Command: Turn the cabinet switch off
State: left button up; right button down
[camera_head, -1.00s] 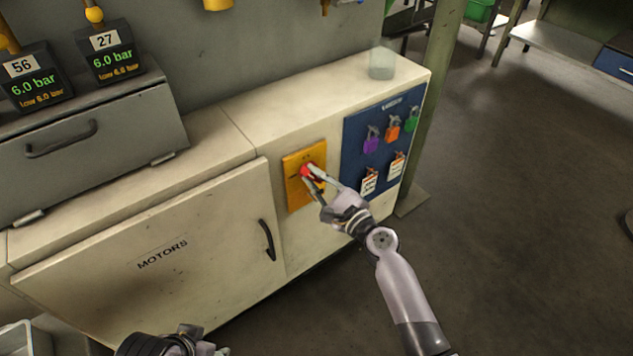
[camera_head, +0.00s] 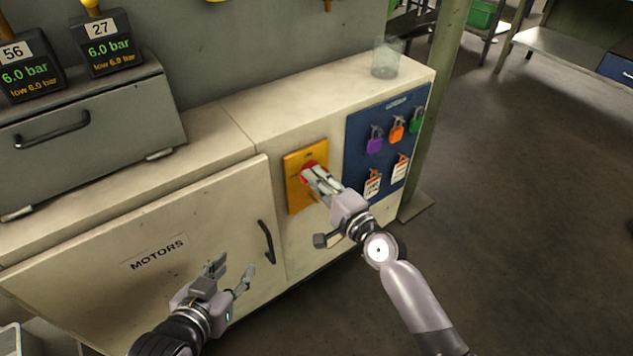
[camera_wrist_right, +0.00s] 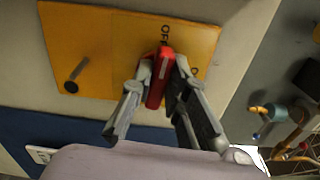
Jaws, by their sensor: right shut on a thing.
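The red cabinet switch (camera_head: 309,171) sits on a yellow plate (camera_head: 293,196) on the cream cabinet front (camera_head: 330,130). My right gripper (camera_head: 314,177) is at the switch and hides part of it. In the right wrist view the right gripper (camera_wrist_right: 160,85) has its fingers on both sides of the red switch handle (camera_wrist_right: 160,76), shut on it. An "OFF" label shows beside the handle there; a second label is partly hidden. My left gripper (camera_head: 233,275) is open and empty, in front of the cabinet door marked MOTORS (camera_head: 130,270).
A blue board (camera_head: 375,165) with several coloured padlocks and tags is right of the switch. A clear cup (camera_head: 386,57) stands on the cabinet top. The door handle (camera_head: 267,242) sticks out left of my right arm.

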pick_arm(q)
jog(key=shift+w+d+r+t, duration=0.15)
jog(key=shift+w+r+t, duration=0.25)
jog(key=shift+r, duration=0.1)
pick_arm(e)
jog(key=shift+f+n, duration=0.15)
jog(key=shift+n, duration=0.35)
jog(key=c, duration=1.6)
grip_release()
pick_arm(q)
jog(key=shift+s, duration=0.1)
pick_arm(e)
jog(key=shift+o, duration=0.2)
jog(key=v, duration=1.2)
